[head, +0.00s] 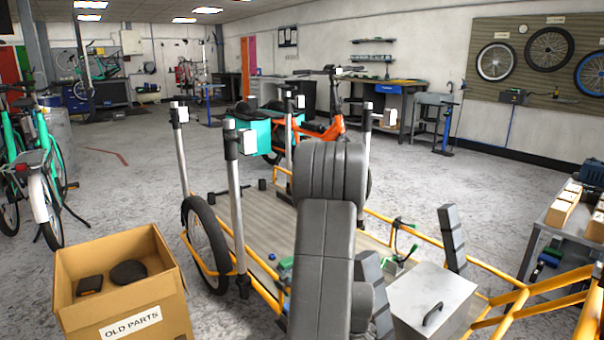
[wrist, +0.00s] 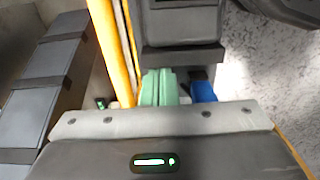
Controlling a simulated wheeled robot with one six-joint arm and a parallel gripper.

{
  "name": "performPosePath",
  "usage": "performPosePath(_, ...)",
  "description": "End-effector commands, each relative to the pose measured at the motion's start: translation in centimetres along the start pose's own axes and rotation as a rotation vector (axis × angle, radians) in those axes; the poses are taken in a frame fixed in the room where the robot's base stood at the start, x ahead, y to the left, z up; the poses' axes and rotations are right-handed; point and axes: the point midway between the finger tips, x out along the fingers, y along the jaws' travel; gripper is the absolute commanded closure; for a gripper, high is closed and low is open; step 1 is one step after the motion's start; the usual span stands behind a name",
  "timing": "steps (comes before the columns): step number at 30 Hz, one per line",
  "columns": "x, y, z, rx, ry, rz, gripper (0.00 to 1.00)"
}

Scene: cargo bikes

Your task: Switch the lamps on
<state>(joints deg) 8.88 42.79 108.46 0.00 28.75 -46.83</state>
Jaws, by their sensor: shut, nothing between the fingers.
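Several upright posts stand around the cargo bike's bed (head: 262,215), each with a white box that looks like a lamp: far left (head: 182,115), near left (head: 248,139), back middle (head: 299,102) and right (head: 389,117). Their faces are pale; I cannot tell whether any is lit.
A silver lidded box (head: 432,298) stands at the front right of the bike, near orange frame tubes (head: 505,300). A cardboard box (head: 122,285) marked "OLD PARTS" is at the left. A bench (head: 560,222) is at the right. The floor behind is mostly clear.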

Motion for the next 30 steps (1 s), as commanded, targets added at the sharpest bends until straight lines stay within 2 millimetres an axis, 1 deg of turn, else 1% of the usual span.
performPosePath(10, 0.1, 0.0, 0.0, 0.000, 0.000, 0.000, 1.00)
performPosePath(30, 1.1, 0.0, 0.0, 0.000, 0.000, 0.000, 1.00)
